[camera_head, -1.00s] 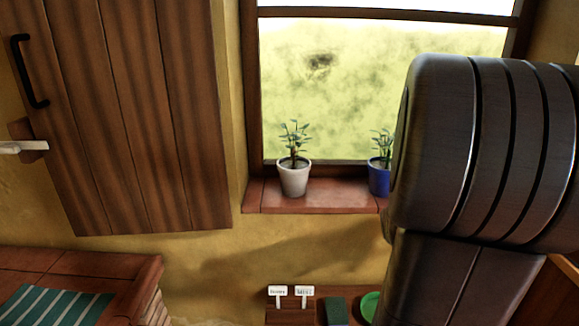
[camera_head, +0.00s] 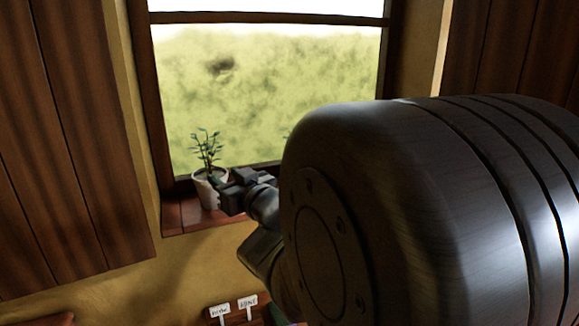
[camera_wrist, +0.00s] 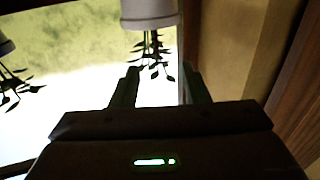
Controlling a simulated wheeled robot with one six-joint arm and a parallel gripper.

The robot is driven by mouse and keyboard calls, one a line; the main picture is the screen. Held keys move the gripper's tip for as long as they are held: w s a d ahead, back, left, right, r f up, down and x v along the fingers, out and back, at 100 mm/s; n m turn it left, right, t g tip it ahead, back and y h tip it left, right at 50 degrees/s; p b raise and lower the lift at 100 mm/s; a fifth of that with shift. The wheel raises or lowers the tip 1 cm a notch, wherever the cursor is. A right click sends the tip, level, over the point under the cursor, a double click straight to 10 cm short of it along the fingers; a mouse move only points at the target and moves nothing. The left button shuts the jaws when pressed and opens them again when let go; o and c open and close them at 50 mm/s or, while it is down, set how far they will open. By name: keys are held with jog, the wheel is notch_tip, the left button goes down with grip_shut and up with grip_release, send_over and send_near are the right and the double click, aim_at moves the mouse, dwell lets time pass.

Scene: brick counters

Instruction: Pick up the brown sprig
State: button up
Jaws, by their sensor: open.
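I cannot make out a clearly brown sprig in any view. A leafy green plant (camera_head: 207,148) stands in a white pot (camera_head: 210,190) on the window sill. The wrist view is upside down; there the white pot (camera_wrist: 148,12) is at the top and its dark plant (camera_wrist: 153,48) hangs down. My gripper (camera_wrist: 161,74) is open, with the plant's leaves between or just beyond its two fingertips. I cannot tell whether they touch. In the head view my gripper (camera_head: 232,192) is at the right side of the white pot, partly covering it.
A second potted plant (camera_wrist: 14,88) shows at the left of the wrist view; my arm hides most of it in the head view. Wooden shutters (camera_head: 70,150) flank the window. Small white labels (camera_head: 247,302) stand below the sill (camera_head: 190,217).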

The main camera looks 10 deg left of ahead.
aim_at(211, 165)
jog(key=x, duration=1)
jog(key=shift+w+d+p, duration=0.25)
jog(key=shift+p, duration=0.05)
grip_shut()
